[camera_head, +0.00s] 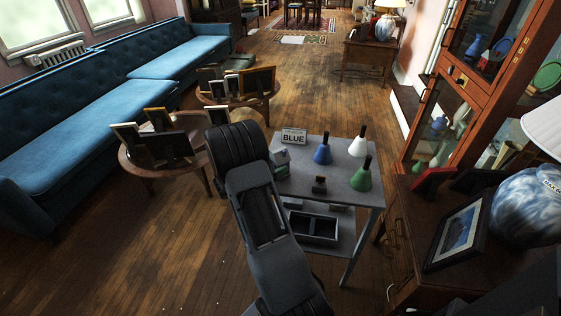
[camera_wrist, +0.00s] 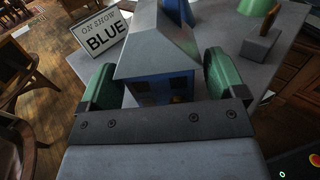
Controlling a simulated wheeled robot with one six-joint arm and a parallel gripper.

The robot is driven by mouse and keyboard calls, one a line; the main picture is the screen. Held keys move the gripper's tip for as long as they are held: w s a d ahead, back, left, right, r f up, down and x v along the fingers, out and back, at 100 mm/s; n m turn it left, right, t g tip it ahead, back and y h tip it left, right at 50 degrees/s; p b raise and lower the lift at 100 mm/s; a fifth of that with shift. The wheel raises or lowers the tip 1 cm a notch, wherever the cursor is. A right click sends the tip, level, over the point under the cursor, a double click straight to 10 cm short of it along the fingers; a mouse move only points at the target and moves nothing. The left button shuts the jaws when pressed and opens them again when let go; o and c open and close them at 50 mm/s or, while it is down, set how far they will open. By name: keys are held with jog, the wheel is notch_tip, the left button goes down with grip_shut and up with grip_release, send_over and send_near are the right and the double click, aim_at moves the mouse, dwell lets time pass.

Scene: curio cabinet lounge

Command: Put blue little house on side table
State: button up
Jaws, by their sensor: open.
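The blue little house, with blue walls and a grey pitched roof, stands on the grey table (camera_head: 325,175). In the wrist view the house (camera_wrist: 152,58) sits between the two green-padded fingers of my gripper (camera_wrist: 163,85), which is open around it.
Blue (camera_head: 322,152), white (camera_head: 359,145) and green (camera_head: 361,177) bells and a small dark-handled object (camera_head: 319,185) share the tabletop. A divided tray (camera_head: 313,228) is on the lower shelf. Round tables with frames (camera_head: 150,155) stand left; a glass cabinet (camera_head: 455,110) stands right.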

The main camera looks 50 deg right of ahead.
jog(key=v, duration=0.9)
jog(key=s+a+r+m+t+y, duration=0.3)
jog(key=s+a+m+y, duration=0.3)
jog(key=a, duration=0.5)
jog(key=s+a+r+m+t+y, duration=0.4)
jog(key=s+a+m+y, duration=0.3)
jog(key=a+m+y, duration=0.2)
jog(key=shift+a+r+m+y, duration=0.3)
jog(key=shift+a+r+y, duration=0.35)
jog(key=shift+a+y, duration=0.8)
jog(key=shift+a, duration=0.1)
